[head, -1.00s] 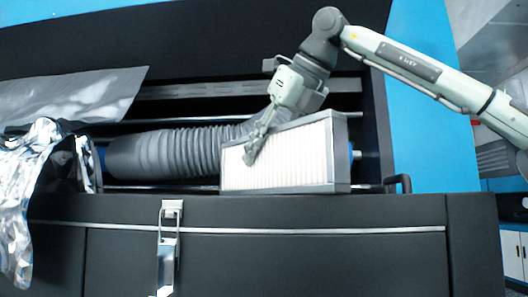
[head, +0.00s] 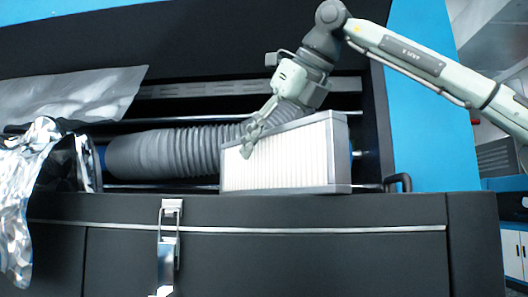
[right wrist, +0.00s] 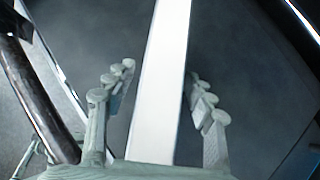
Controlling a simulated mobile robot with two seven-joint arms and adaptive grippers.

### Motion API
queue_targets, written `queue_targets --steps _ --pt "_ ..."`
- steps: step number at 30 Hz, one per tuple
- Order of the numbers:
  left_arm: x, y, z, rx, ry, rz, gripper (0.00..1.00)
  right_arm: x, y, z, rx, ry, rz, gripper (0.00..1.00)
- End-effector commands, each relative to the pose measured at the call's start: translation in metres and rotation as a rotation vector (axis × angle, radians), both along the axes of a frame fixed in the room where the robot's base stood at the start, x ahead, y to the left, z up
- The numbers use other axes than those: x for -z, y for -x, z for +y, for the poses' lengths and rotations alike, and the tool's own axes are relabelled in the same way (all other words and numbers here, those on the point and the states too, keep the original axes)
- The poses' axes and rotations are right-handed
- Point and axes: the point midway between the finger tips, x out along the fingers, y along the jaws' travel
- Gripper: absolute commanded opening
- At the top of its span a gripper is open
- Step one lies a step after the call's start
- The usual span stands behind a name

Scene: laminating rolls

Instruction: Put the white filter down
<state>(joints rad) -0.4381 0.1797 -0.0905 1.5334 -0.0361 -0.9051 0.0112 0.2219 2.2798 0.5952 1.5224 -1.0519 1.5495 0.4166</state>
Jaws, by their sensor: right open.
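The white filter (head: 280,158), a pleated block in a grey frame, stands upright on the ledge of the black machine in the head view. Its grey top edge shows as a pale strip (right wrist: 160,80) in the right wrist view. My right gripper (head: 248,145) is at the filter's upper left part, with one finger in front of its face. In the right wrist view my right gripper (right wrist: 160,90) is open, its two fingers on either side of the strip with gaps between. The far finger is hidden behind the filter in the head view. My left gripper is not in view.
A grey corrugated hose (head: 165,153) lies left of the filter, and crumpled silver foil (head: 25,190) hangs at the far left. A black handle (head: 399,182) stands right of the filter. A metal latch (head: 168,245) is on the machine's front.

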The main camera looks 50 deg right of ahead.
Motion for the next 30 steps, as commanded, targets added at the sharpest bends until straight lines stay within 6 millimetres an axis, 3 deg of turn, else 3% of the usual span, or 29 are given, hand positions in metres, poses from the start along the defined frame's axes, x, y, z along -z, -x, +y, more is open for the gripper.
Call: queue_targets --steps 9,15,30 --pt "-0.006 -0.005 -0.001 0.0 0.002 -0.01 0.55 -0.052 0.05 0.006 0.002 0.001 -0.006 0.54" --pt "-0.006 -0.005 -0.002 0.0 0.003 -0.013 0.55 -0.072 0.07 0.008 0.001 0.002 -0.003 0.54" --pt "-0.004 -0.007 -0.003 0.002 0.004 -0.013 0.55 -0.078 0.077 0.009 -0.001 0.0 -0.003 0.54"
